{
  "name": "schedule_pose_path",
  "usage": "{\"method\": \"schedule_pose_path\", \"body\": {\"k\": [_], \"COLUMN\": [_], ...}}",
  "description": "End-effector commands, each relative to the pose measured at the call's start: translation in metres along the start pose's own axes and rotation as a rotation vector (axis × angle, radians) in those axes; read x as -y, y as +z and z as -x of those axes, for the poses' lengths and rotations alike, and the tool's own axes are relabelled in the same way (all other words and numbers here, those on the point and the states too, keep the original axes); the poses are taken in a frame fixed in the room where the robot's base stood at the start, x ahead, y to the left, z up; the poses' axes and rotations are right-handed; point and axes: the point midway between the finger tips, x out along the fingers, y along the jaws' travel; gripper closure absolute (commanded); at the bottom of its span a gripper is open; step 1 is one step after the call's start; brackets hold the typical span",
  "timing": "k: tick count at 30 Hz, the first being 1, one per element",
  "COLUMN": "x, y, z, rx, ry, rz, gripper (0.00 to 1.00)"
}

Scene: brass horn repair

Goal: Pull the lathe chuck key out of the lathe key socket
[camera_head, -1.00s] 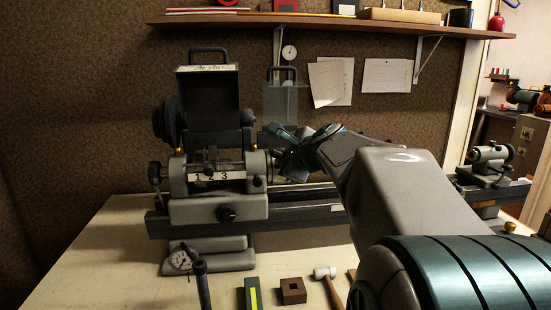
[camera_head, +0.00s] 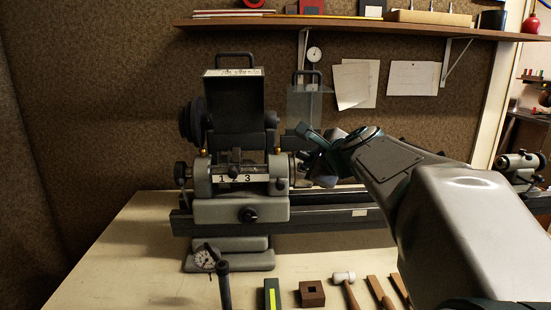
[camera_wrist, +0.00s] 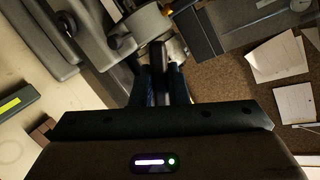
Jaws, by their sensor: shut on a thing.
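The grey lathe (camera_head: 240,209) stands on the bench with its headstock at left. Its metal chuck (camera_wrist: 174,47) shows in the wrist view just beyond my fingertips. My gripper (camera_head: 308,152) is at the right side of the headstock, partly hidden by my own wrist in the head view. In the wrist view my gripper (camera_wrist: 162,84) is shut on the dark chuck key (camera_wrist: 160,59), which points toward the chuck. The key socket is hidden, so I cannot tell how deep the key sits in it.
A raised clear guard (camera_head: 312,104) stands behind my gripper. The dark lathe bed (camera_head: 340,216) runs right to the tailstock (camera_head: 520,163). A dial gauge (camera_head: 205,258), a square brown block (camera_head: 312,293) and a mallet (camera_head: 345,283) lie in front. A shelf (camera_head: 370,26) hangs above.

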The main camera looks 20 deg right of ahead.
Motion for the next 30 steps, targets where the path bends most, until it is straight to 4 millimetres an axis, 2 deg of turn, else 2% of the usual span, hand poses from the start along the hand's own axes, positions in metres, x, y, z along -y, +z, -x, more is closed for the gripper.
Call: {"method": "schedule_pose_path", "body": {"k": [8,30], "x": [0.002,0.017], "y": [0.002,0.023], "z": [0.003,0.056], "rx": [0.0,0.001], "ry": [-0.001,-0.001], "rz": [0.0,0.0], "gripper": [1.0,1.0]}}
